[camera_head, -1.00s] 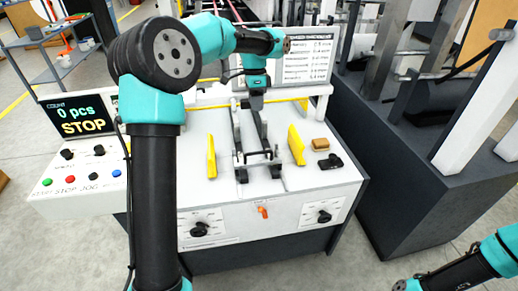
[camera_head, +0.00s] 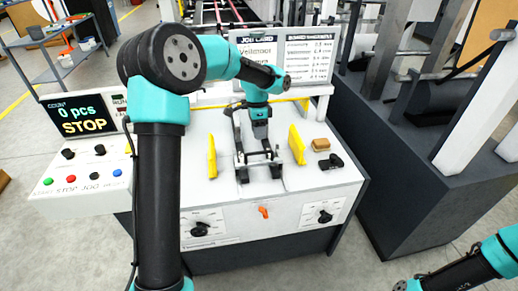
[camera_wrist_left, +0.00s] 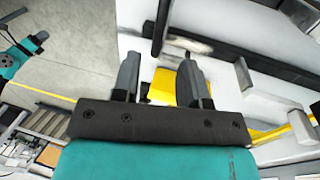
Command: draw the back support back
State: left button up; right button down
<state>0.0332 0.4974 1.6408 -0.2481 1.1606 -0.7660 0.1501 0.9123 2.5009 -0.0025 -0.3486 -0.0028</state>
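A dark metal frame (camera_head: 241,158) with two rails and a low crossbar stands in the middle of the white machine top. Which part of it is the back support I cannot tell for sure. My left gripper (camera_head: 260,134) points down over the frame's rear part and hides some of it. In the left wrist view its two fingers (camera_wrist_left: 160,88) are apart, with a yellow piece partly visible between and behind them and dark rails (camera_wrist_left: 245,62) beyond. No grip on anything shows. My right arm is at the lower right; its gripper is not clear.
Yellow upright guides stand left (camera_head: 211,158) and right (camera_head: 297,145) of the frame. A tan block (camera_head: 320,145) and a small black part (camera_head: 331,162) lie at the right.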

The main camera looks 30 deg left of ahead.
pick_arm(q)
jog(key=f, duration=0.4)
jog(key=s+d+f, duration=0.1)
jog(key=f, duration=0.2)
jog(key=shift+f, duration=0.1)
grip_shut()
dwell(0.4)
